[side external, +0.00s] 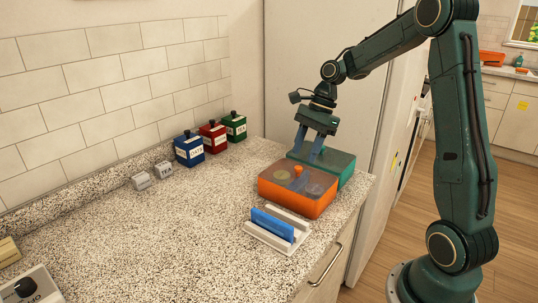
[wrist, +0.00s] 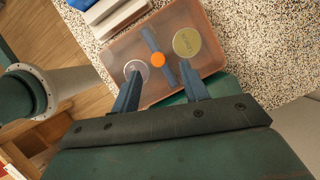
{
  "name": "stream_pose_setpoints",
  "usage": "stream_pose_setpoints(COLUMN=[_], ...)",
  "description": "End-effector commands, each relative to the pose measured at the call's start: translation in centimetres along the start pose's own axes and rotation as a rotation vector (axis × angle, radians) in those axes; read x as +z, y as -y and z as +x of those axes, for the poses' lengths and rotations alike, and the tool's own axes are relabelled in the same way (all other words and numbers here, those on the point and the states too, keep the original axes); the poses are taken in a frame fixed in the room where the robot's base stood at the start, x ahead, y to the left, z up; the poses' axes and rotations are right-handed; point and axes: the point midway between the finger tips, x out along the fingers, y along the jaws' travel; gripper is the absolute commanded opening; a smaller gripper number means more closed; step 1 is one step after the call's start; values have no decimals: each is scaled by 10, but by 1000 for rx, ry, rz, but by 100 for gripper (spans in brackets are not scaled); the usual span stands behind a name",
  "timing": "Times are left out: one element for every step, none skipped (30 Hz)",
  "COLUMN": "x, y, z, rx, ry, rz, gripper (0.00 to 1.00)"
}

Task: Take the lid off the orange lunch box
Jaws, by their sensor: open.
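The orange lunch box (side external: 292,199) stands on the counter near its right edge. Its lid (side external: 275,173) is on it, looks see-through, and has a round orange knob (side external: 298,170) in the middle. In the wrist view the lid (wrist: 125,47) shows a blue strip and two round things under or on it; I cannot tell which. The knob (wrist: 157,59) lies roughly between my fingertips in that view. My gripper (side external: 303,156) is open and empty, pointing down, above and just behind the knob in the side view. It also shows in the wrist view (wrist: 159,72).
A teal box (side external: 346,171) stands right behind the lunch box. A white holder (side external: 268,235) with a blue piece (side external: 272,223) is in front. Blue (side external: 189,150), red (side external: 213,138) and green (side external: 235,128) canisters stand by the wall. The counter's middle left is clear.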

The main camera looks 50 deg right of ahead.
Motion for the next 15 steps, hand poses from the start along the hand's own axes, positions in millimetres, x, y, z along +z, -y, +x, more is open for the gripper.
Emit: stream_pose_setpoints(x=[0,1,1,1,1,1,0,0,0,1,0,0,0,0,0], y=[-1,-1,-2,-2,-2,-3,-3,-3,-3,-3,-3,-3,-3,-3,-3], z=[5,8,13,17,20,25,29,32,36,38,40,42,43,44,44], rx=[2,2,4,4,3,4,4,3,4,4,3,2,2,2,2], ry=[0,0,1,0,1,0,0,0,0,0,-1,-1,-2,-2,-2], rz=[0,0,0,0,0,0,1,0,-1,-2,-1,-1,0,0,0], gripper=[45,45,45,45,45,45,45,45,45,45,45,45,45,45,45])
